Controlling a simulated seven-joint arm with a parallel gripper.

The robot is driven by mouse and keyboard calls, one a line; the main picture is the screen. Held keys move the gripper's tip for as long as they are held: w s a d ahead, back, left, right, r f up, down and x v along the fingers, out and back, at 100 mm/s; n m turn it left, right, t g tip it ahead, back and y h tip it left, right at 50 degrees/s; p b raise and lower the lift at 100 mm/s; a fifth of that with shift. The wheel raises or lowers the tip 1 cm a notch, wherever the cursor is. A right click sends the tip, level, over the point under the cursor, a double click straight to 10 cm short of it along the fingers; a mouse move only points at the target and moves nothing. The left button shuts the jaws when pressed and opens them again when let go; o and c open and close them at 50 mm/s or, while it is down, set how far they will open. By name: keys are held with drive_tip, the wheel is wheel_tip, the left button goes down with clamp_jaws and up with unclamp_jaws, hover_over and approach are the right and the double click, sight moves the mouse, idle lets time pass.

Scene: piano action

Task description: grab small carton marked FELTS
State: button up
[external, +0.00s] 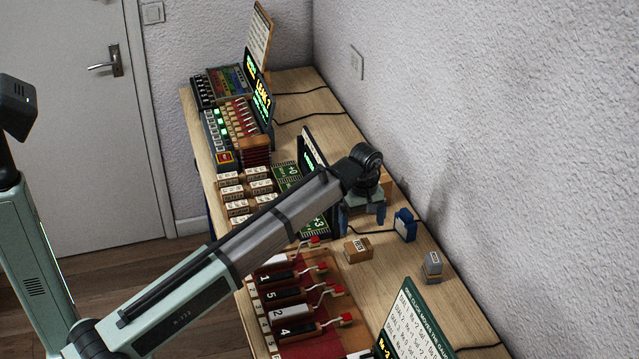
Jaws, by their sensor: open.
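A small brown carton (357,251) with a white label sits on the wooden table, right of the middle. Its lettering is too small to read, so I cannot confirm that it says FELTS. My gripper (362,217) points down above the table, behind the carton as seen here. Its two blue fingers are apart, and I see nothing between them. The carton is apart from the fingers, nearer the camera.
A blue item (405,225) and a grey labelled block (432,267) stand right of the carton. A red key rack (300,300) with levers lies in front. Green circuit boards (287,175) and labelled blocks (231,191) are on the left. A wall bounds the right.

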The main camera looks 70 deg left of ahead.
sight(358, 245)
wheel_tip(358, 245, down, 4)
drive_tip(key=shift+f, duration=0.15)
drive_tip(key=shift+s+f, duration=0.15)
drive_tip(key=shift+f, duration=1.2)
drive_tip(key=shift+s+f, duration=0.15)
drive_tip(key=shift+f, duration=1.15)
drive_tip(key=shift+c, duration=0.3)
drive_tip(key=c, duration=0.9)
